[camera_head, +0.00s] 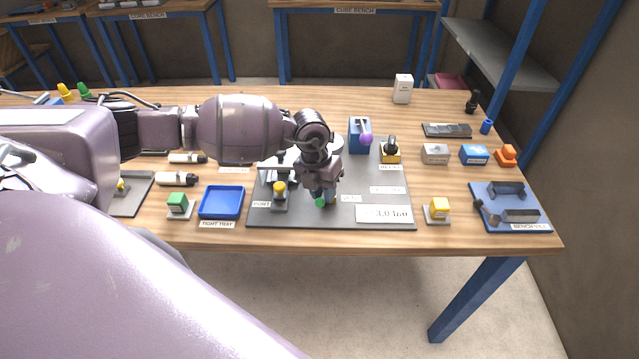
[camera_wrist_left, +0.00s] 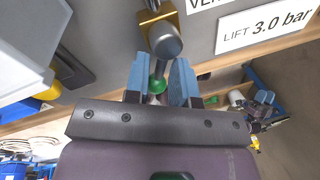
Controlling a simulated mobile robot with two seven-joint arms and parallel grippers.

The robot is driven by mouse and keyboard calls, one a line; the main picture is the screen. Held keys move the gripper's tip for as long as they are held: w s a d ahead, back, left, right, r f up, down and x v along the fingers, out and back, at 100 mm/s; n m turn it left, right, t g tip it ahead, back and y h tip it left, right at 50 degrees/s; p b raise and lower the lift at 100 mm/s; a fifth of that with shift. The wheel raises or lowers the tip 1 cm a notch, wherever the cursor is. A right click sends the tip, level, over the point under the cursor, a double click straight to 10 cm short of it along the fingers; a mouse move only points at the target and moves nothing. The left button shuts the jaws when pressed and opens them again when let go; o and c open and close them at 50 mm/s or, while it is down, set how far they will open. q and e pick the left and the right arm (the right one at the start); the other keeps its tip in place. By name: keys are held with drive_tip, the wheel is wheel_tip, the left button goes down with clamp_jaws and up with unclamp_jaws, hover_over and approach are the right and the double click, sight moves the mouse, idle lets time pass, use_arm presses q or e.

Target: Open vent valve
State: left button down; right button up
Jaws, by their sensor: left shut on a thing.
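The vent valve has a brass body (camera_wrist_left: 158,14), a grey lever (camera_wrist_left: 166,44) and a green knob (camera_wrist_left: 158,84) at the lever's end. In the head view the green knob (camera_head: 320,202) shows at the front of the grey panel (camera_head: 262,217), below my left gripper (camera_head: 323,194), which hides most of the valve. In the left wrist view my left gripper's blue fingers (camera_wrist_left: 160,85) stand on either side of the green knob, shut on it. A sign reading "LIFT 3.0 bar" (camera_wrist_left: 266,25) is beside the valve. My right gripper is not in view.
A yellow-knobbed valve (camera_head: 280,190) stands just left of my gripper on the panel. A blue block with a purple-ball lever (camera_head: 365,138) is behind to the right. A blue tray (camera_head: 221,216) and a yellow button box (camera_head: 438,210) flank the panel. The table's front edge is close.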

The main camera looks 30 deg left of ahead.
use_arm(q)
drive_tip(key=shift+d+r+n+p, duration=0.15)
drive_tip(key=shift+d+n+p, duration=0.25)
drive_tip(key=shift+n, duration=0.5)
drive_tip(key=shift+d+n+t+p, duration=0.1)
drive_tip(key=shift+n+t+p, duration=0.35)
drive_tip(key=shift+n, duration=0.55)
drive_tip(key=shift+w+d+n, duration=0.1)
drive_tip(key=shift+w+n, duration=0.05)
drive_tip(key=shift+n, duration=0.25)
drive_tip(key=shift+n+p, duration=0.3)
drive_tip(key=shift+p, duration=0.05)
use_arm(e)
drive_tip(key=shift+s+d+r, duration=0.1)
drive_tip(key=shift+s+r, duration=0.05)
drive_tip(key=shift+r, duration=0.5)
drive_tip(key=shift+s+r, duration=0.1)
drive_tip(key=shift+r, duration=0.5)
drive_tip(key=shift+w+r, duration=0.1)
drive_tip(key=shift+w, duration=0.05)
use_arm(q)
drive_tip(key=c, duration=1.2)
unclamp_jaws()
drive_tip(key=shift+o, duration=0.9)
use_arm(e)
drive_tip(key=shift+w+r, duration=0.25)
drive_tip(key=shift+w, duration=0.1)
